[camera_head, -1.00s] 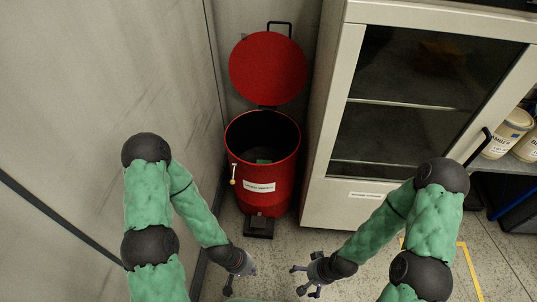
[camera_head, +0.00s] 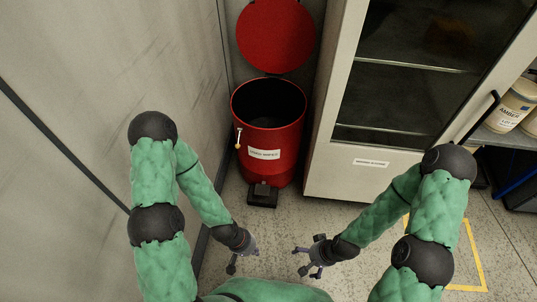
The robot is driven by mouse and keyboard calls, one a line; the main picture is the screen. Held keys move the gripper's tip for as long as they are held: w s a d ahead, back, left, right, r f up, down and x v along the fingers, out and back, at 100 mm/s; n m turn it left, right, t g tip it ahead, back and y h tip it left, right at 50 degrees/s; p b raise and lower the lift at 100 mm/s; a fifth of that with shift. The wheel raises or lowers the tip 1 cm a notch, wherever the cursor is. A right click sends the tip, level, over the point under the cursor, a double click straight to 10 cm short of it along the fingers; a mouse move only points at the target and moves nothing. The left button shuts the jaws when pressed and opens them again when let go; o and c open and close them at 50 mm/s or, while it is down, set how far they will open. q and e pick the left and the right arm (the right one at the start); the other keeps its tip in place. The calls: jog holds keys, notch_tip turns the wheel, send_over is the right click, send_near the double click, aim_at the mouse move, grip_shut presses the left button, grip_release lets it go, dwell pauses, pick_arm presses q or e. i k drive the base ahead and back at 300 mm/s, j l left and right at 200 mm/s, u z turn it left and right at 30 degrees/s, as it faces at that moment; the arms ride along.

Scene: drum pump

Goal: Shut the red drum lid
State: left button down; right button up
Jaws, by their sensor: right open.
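The red drum (camera_head: 268,138) stands upright on the floor between the wall and a cabinet. Its mouth is open and dark inside. The round red lid (camera_head: 276,35) is raised behind it, tilted up and back, with its top cut off by the picture's edge. A black foot pedal (camera_head: 262,195) is at the drum's front base. My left gripper (camera_head: 246,257) is open and empty, in front of and below the drum in the picture. My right gripper (camera_head: 302,260) is open and empty, to its right. Neither touches the drum or lid.
The grey wall (camera_head: 100,60) is close on the drum's left. A cabinet (camera_head: 335,175) with a glass door stands close on its right. Speckled floor (camera_head: 290,215) is clear between the grippers and drum.

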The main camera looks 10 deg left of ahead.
aim_at(276, 36)
jog(key=i+l+z, duration=0.3)
jog(key=i, duration=0.15)
jog(key=i+l+z, duration=0.15)
jog(key=i+z, duration=0.15)
jog(key=i, duration=0.1)
